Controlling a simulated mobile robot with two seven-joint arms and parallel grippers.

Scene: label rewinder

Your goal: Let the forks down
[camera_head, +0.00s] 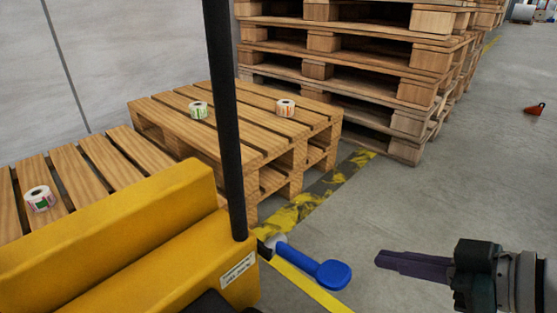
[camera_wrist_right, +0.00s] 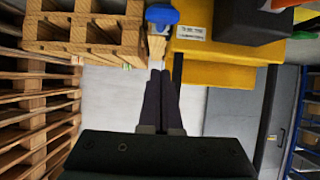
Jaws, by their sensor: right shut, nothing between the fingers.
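A yellow truck body (camera_head: 110,240) with a black upright post (camera_head: 222,110) fills the lower left of the head view. A blue lever (camera_head: 325,273) with a rounded end sticks out from its right side. The blue lever also shows at the top of the wrist view (camera_wrist_right: 162,14), beside the yellow body (camera_wrist_right: 215,72). My right gripper (camera_head: 380,259) is shut and empty, to the right of the lever and apart from it. Its dark fingers (camera_wrist_right: 161,74) lie together in the wrist view. The forks are not visible. My left gripper is not in view.
Wooden pallets (camera_head: 250,130) stand behind the truck, with several label rolls (camera_head: 198,110) on top. A tall pallet stack (camera_head: 350,45) rises at the back. Yellow-black floor tape (camera_head: 320,190) runs past the pallets. Grey floor (camera_head: 450,170) on the right is mostly clear.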

